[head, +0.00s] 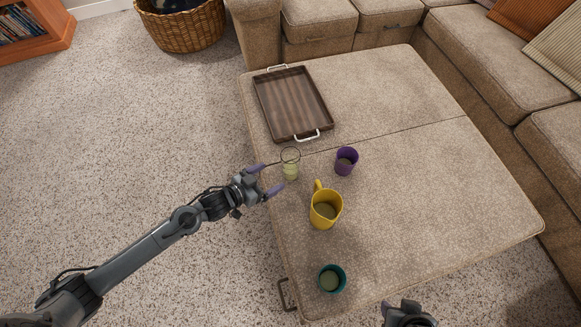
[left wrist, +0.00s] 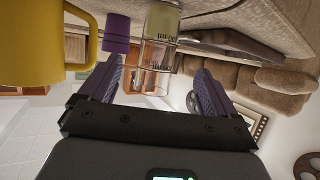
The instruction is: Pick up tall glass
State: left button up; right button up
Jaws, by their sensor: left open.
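The tall glass (head: 290,166) is clear with a pale yellow-green lower part. It stands upright near the left edge of the beige ottoman (head: 430,190). My left gripper (head: 269,179) comes in from the left, open, with its purple fingertips just short of the glass. In the left wrist view, which is upside down, the glass (left wrist: 161,40) shows ahead, between the lines of the open fingers (left wrist: 157,74). I see no contact.
A yellow mug (head: 326,209) stands in front of the glass, and a purple cup (head: 346,162) to its right. A teal cup (head: 331,280) is nearer me. A wooden tray (head: 292,103) with metal handles lies behind the glass. The ottoman's right side is clear.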

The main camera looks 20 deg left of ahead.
aim_at(284, 170)
pick_arm(q)
jog(key=b+x, duration=0.1)
jog(key=x, duration=0.4)
jog(key=shift+w, duration=0.25)
jog(key=shift+w+d+f+b, duration=0.3)
jog(key=shift+w+f+b, duration=0.1)
jog(key=shift+b, duration=0.25)
jog(key=x, duration=0.2)
jog(key=b+x, duration=0.1)
jog(key=x, duration=0.1)
jog(key=shift+d+r, duration=0.2)
jog(key=shift+r, duration=0.05)
jog(key=shift+c, duration=0.6)
jog(key=c, duration=1.2)
